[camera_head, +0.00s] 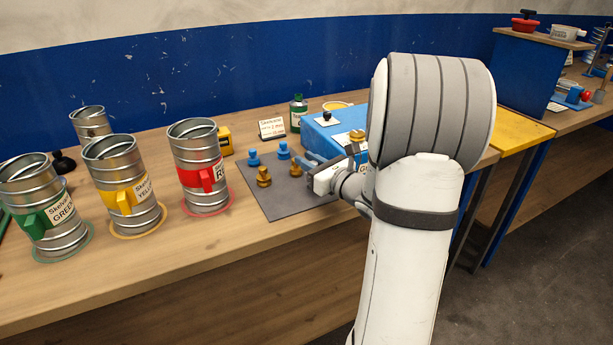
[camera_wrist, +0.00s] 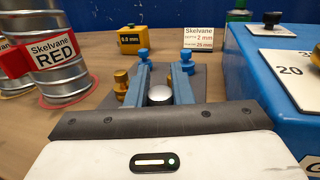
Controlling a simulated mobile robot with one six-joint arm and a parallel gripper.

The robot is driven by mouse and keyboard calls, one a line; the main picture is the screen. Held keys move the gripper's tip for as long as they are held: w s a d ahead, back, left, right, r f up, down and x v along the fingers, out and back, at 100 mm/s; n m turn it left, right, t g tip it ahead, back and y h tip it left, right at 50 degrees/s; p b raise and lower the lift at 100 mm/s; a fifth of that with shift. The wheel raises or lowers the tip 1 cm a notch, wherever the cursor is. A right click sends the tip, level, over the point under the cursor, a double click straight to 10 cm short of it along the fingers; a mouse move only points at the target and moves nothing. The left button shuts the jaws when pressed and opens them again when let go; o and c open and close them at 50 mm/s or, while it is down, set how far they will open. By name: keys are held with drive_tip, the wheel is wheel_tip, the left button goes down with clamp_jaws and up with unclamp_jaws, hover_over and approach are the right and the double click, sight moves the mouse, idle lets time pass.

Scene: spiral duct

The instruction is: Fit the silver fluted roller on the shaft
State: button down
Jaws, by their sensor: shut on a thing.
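My gripper (camera_wrist: 161,78) has two blue fingers, one on each side of a silver round-topped piece (camera_wrist: 160,95), and is shut on it. This looks like the silver roller; its flutes cannot be made out from above. The gripper is over or at the dark grey mat (camera_head: 265,208); I cannot tell whether the piece touches the mat. In the head view the gripper (camera_head: 311,165) is partly hidden by my arm, and the silver piece does not show. I cannot pick out the shaft in either view.
Blue pieces (camera_head: 253,158) and brass pieces (camera_head: 264,177) stand on the mat close to my fingers. A blue box (camera_head: 330,138) is at the right. Silver duct cans with red (camera_head: 203,180), yellow (camera_head: 128,196) and green (camera_head: 40,222) labels stand left. The front bench strip is clear.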

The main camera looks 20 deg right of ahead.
drive_tip(key=shift+s+f, duration=0.1)
drive_tip(key=shift+f, duration=1.75)
drive_tip(key=shift+f+b, duration=0.1)
drive_tip(key=shift+b, duration=0.2)
drive_tip(key=c, duration=1.3)
unclamp_jaws()
